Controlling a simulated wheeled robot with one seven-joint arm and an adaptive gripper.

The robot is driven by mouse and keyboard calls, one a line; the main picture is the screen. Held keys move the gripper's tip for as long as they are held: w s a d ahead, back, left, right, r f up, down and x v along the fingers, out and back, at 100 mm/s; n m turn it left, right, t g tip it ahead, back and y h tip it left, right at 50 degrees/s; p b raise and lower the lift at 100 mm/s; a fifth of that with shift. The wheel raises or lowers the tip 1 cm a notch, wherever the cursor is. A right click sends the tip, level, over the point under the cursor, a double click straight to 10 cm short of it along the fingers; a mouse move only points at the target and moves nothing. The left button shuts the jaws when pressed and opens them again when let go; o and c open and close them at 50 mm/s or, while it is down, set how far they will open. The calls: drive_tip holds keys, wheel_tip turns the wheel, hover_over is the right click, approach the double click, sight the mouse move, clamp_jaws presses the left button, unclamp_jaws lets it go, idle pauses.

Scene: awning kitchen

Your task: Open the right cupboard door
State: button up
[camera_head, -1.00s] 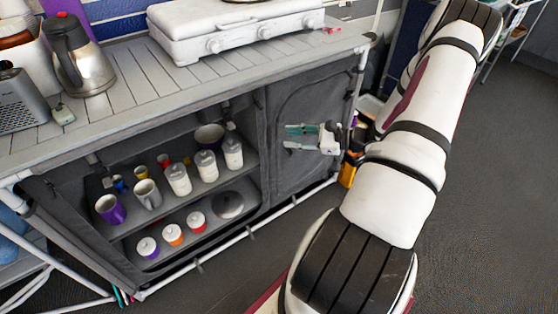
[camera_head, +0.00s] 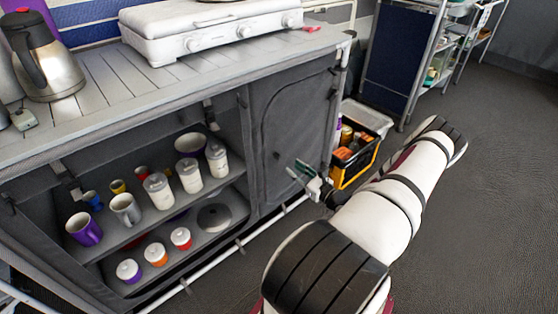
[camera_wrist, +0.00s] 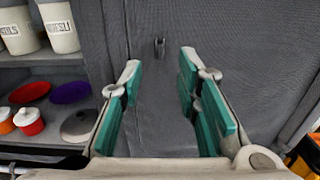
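The right cupboard door (camera_head: 296,125) is a grey fabric panel with a rounded outline, and it looks closed. It also fills the middle of the wrist view (camera_wrist: 228,38). A small dark pull (camera_wrist: 160,48) shows on the door in the wrist view, beyond my fingertips and roughly between them. My gripper (camera_head: 300,172) is in front of the lower part of the door. In the wrist view my gripper (camera_wrist: 160,75) has its two green-padded fingers apart with nothing between them. I cannot tell exactly how far the fingertips are from the door.
The open left shelves hold a purple mug (camera_head: 84,229), white canisters (camera_head: 190,177) and small lidded jars (camera_head: 155,254). A black and yellow crate (camera_head: 352,170) stands right of the cupboard, near my arm. A white stove (camera_head: 210,30) sits on the countertop. Open floor lies at the right.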

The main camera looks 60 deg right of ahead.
drive_tip(key=b+x, duration=0.2)
drive_tip(key=x, duration=0.7)
clamp_jaws()
